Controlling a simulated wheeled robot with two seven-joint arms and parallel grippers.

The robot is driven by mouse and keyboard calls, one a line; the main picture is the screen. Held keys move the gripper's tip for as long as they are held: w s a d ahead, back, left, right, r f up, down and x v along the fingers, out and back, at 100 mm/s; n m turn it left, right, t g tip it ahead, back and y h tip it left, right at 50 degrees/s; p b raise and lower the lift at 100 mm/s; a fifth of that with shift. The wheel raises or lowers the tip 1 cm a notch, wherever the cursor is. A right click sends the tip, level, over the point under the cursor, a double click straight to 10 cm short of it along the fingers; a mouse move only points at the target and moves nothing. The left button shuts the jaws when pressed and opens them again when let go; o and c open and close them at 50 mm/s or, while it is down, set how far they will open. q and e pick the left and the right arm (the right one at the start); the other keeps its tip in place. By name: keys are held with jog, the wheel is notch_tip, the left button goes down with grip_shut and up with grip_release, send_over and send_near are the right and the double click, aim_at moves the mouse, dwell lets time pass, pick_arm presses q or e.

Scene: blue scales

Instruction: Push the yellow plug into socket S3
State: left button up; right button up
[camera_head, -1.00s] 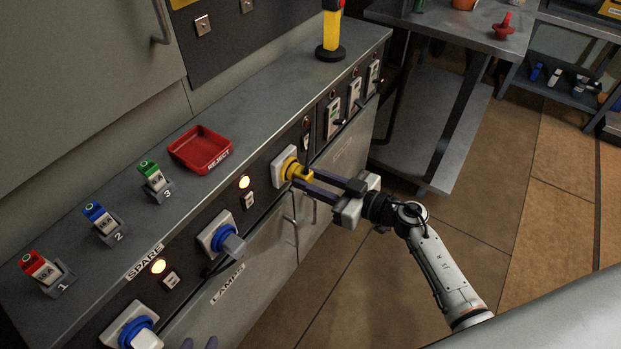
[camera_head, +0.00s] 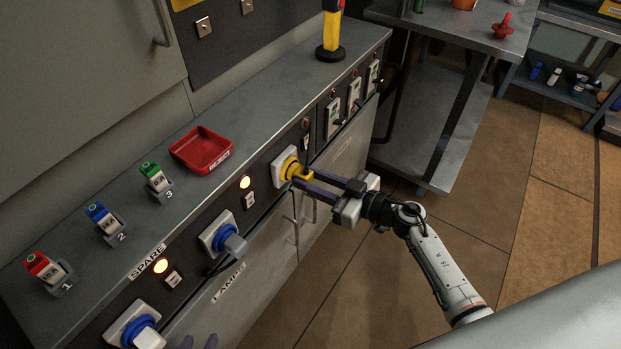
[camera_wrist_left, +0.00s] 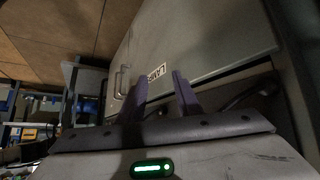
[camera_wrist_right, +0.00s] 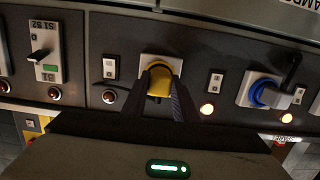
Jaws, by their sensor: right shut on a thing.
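The yellow plug (camera_head: 297,170) is at a white square socket (camera_head: 283,168) on the dark front panel; I cannot read the socket's label. My right gripper (camera_head: 300,178) is shut on the plug, coming from the lower right. In the right wrist view, its fingers (camera_wrist_right: 160,78) lie on either side of the yellow plug body (camera_wrist_right: 158,88), which faces the white socket plate (camera_wrist_right: 172,62). How deep the plug sits is hidden. My left gripper (camera_wrist_left: 160,78) is open and empty in front of the lower cabinet; only its fingertips (camera_head: 198,342) show at the head view's bottom edge.
Two blue plugs (camera_head: 233,243) (camera_head: 148,338) sit in sockets further left. Amber lamps (camera_head: 245,183) (camera_head: 160,266) are lit. A red tray (camera_head: 201,150) and three coloured fuses (camera_head: 98,213) stand on the countertop. A steel table (camera_head: 455,40) is at the right.

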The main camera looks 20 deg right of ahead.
pick_arm(q)
jog(key=shift+r, duration=0.1)
pick_arm(e)
jog(key=shift+w+a, duration=0.3)
jog(key=shift+w, duration=0.1)
jog(key=o, duration=1.1)
jog(key=shift+c, duration=0.2)
pick_arm(q)
jog(key=shift+w+d+r+p, duration=0.15)
jog(key=shift+r+p, duration=0.35)
jog(key=shift+p, duration=0.55)
pick_arm(e)
jog(key=v, duration=1)
pick_arm(q)
jog(key=shift+s+f, duration=0.15)
jog(key=shift+s, duration=0.05)
jog(key=shift+s, duration=0.1)
pick_arm(e)
jog(key=shift+s, duration=0.15)
